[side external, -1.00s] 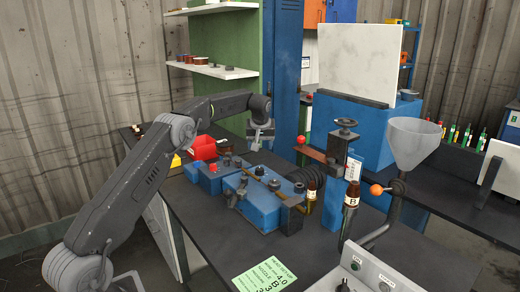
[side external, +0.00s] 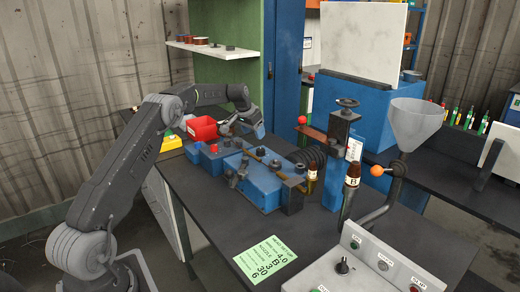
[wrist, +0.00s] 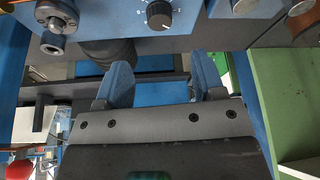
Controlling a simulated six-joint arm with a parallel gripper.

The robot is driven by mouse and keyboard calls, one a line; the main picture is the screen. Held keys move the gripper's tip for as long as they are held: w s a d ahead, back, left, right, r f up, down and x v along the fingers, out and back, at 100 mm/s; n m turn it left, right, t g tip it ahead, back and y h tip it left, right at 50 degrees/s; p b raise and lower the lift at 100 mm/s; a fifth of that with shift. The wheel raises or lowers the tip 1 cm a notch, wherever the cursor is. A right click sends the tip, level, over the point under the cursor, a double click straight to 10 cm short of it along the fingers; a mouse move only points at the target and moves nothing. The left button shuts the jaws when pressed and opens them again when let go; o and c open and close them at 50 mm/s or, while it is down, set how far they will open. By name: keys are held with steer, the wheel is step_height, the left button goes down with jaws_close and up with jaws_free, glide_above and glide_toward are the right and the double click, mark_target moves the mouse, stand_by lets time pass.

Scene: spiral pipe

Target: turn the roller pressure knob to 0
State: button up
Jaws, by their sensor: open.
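A black round knob (wrist: 158,14) with a pale pointer and a ring of white dial marks sits on a blue panel at the top of the wrist view. I cannot read its setting or a label. My gripper (wrist: 162,78) has its two blue-tipped fingers apart with nothing between them, below the knob in that view and not touching it. In the side view my gripper (side external: 252,124) hangs behind the blue machine (side external: 262,190) on the bench. The dial knob cannot be made out clearly in the side view.
A blue column with a handwheel (side external: 347,102), dark coiled rollers (side external: 312,160) and brown bottles (side external: 352,182) stand right of the machine. A red bin (side external: 203,129) is left. A green set-up card (side external: 265,256) and a control box (side external: 350,262) are in front.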

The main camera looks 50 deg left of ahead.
mark_target(261, 150)
steer(key=x, duration=0.9)
steer(key=shift+f, duration=0.3)
steer(key=shift+c, duration=0.3)
steer(key=c, duration=0.8)
steer(key=shift+c, duration=0.2)
steer(key=shift+n, duration=0.6)
steer(key=n+y, duration=0.1)
steer(key=n, duration=0.2)
steer(key=shift+w+d+g+y, duration=0.1)
steer(key=shift+g+y, duration=0.2)
steer(key=shift+n+g+y, duration=0.6)
steer(key=shift+n, duration=1.6)
